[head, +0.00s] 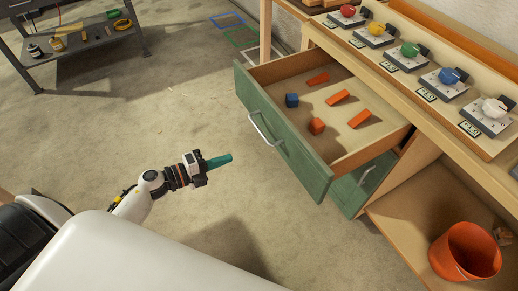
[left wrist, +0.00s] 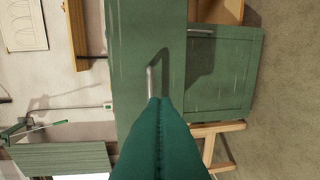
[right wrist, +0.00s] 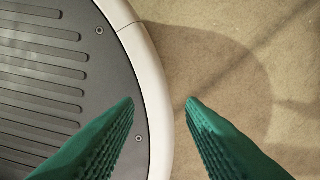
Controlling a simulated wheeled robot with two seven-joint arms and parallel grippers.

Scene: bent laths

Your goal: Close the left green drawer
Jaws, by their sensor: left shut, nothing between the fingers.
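The left green drawer (head: 283,143) is pulled out from the workbench in the head view. It has a silver bar handle (head: 263,129), and orange and blue blocks lie inside it. My left gripper (head: 221,160) is shut and empty, in the air to the left of the drawer front and apart from it. In the left wrist view the shut green fingers (left wrist: 160,110) point toward the green front, and their tip overlaps the lower end of the handle (left wrist: 151,82) in the picture. My right gripper (right wrist: 162,103) is open and empty, over my base and the floor.
A second green drawer (head: 361,186) shows lower down, behind the open one. An orange bucket (head: 465,252) stands on the bench's lower shelf. Several coloured knobs on plates line the bench top, including a red one (head: 348,11). The floor left of the drawer is free.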

